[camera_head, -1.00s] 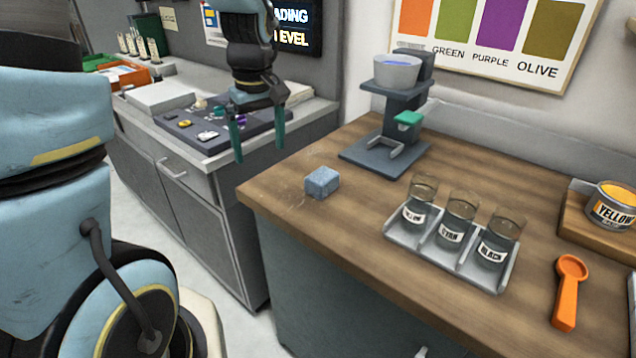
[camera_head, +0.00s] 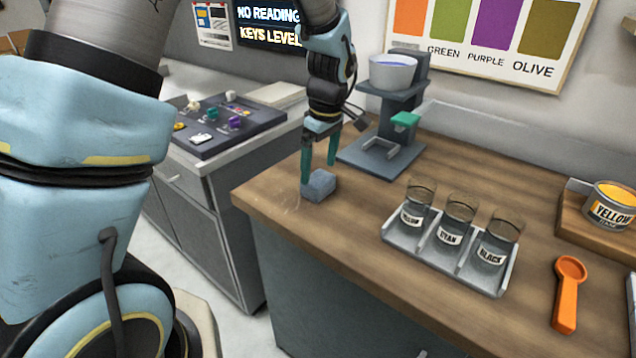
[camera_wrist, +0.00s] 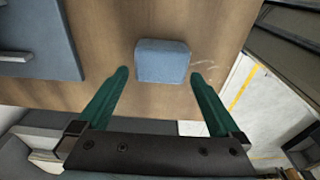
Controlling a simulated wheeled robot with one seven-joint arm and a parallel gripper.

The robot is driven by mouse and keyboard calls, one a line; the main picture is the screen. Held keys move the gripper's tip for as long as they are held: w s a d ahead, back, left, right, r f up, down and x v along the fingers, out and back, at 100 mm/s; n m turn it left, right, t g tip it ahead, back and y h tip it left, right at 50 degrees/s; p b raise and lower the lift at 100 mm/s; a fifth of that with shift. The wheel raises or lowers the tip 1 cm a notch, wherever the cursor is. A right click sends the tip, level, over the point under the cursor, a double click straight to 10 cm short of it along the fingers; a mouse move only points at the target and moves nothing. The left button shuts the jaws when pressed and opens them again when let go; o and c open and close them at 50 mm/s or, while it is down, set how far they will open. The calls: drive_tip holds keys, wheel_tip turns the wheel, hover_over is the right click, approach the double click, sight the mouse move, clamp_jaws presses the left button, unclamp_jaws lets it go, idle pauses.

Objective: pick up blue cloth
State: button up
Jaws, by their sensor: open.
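The blue cloth (camera_head: 320,186) is a small folded block lying on the wooden counter near its left corner. It also shows in the wrist view (camera_wrist: 162,61), just beyond the fingertips and between their lines. My gripper (camera_head: 319,172) is open, with its green fingers pointing down at the cloth. In the wrist view my gripper (camera_wrist: 160,74) has its two fingers spread wider than the cloth, with nothing between them. In the head view the fingers hide a little of the cloth's left and back side.
A grey dispenser stand (camera_head: 383,160) with a bowl (camera_head: 393,73) stands behind the cloth. A tray (camera_head: 440,257) of three labelled jars is to the right. An orange scoop (camera_head: 567,295) and a yellow tin (camera_head: 612,207) lie farther right. The counter's left edge is close to the cloth.

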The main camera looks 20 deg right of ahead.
sight(318, 177)
drive_tip(key=shift+a+f+p, duration=0.1)
drive_tip(key=shift+f+p, duration=0.75)
drive_tip(key=shift+f, duration=1.4)
drive_tip(key=c, duration=1)
drive_tip(key=shift+o, duration=0.2)
drive_tip(key=shift+w+r, duration=0.1)
wheel_tip(318, 177, up, 10)
drive_tip(key=b, duration=0.3)
drive_tip(key=o, duration=0.8)
drive_tip(key=shift+c, duration=0.2)
drive_tip(key=c, duration=0.6)
drive_tip(key=shift+c, duration=0.2)
